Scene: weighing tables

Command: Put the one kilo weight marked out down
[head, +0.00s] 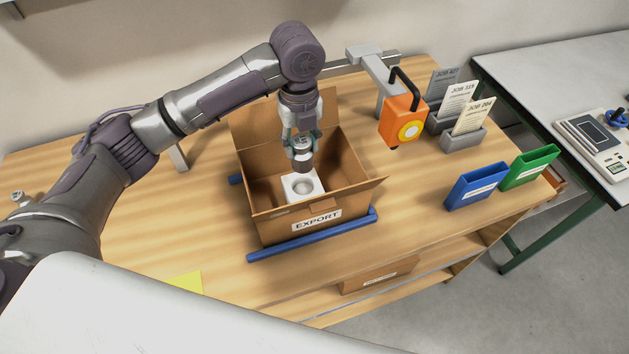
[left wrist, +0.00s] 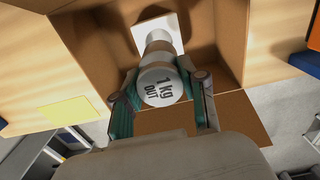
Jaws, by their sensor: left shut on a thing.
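The one kilo weight (left wrist: 160,86) is a grey cylinder marked "1kg OUT" on its top. My left gripper (left wrist: 162,92) is shut on it. In the head view my left gripper (head: 301,146) points down into the open cardboard box marked EXPORT (head: 270,234), with the weight (head: 303,160) between its fingers. Below the weight, on the box floor, lies a white square block (head: 313,190) with a round recess. The weight appears above the block in the head view; I cannot tell the exact gap. My right gripper does not show.
Blue rails (head: 270,253) lie beside the box. Grey card holders (head: 465,139), a blue bin (head: 477,187) and a green bin (head: 530,168) stand further right. A yellow note (head: 187,282) lies near the front edge.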

